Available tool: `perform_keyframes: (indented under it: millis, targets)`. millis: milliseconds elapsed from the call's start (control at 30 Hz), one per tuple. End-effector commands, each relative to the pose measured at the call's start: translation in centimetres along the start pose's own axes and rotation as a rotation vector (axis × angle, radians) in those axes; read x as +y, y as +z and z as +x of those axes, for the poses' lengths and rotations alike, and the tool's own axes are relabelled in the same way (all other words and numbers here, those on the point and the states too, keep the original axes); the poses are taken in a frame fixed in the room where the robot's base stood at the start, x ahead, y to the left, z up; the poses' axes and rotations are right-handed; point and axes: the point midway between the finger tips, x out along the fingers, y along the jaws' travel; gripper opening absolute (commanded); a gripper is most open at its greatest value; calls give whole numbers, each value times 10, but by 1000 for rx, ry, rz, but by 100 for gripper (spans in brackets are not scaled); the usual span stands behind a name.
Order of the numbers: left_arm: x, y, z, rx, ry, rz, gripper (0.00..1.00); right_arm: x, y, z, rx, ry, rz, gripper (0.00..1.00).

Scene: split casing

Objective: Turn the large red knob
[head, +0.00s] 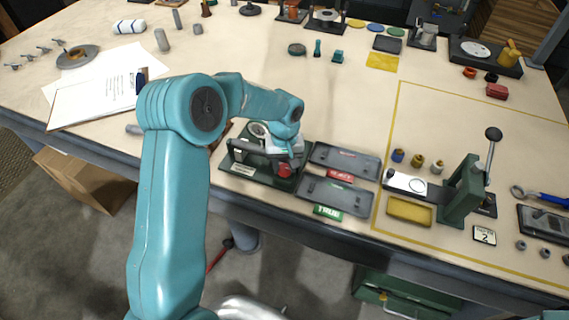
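A red knob (284,170) sits on the front of a dark green fixture (243,173) near the table's front edge. The fixture also carries a round pale dial (258,131). My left gripper (291,157) reaches down over the fixture, right above the red knob. Its fingers are small and partly hidden by the wrist, so I cannot tell whether they touch the knob or how far apart they are. My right gripper is not in view.
Two grey trays (347,157) with red and green labels lie just right of the fixture. A green lever press (467,195) stands further right inside a yellow outline. A clipboard (98,102) lies at the left.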

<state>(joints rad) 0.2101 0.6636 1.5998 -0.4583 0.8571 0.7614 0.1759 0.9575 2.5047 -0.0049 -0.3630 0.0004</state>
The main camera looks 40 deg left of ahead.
Motion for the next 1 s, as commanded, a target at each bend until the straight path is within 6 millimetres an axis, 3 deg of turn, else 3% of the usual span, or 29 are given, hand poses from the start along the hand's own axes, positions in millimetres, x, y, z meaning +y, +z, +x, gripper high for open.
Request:
perform_keyframes:
  millis: [367, 1000]
  targets:
    - [0, -1, 0, 1, 0, 71, 9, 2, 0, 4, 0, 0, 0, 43]
    - [0, -1, -1, 4, -1, 574, 9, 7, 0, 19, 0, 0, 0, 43]
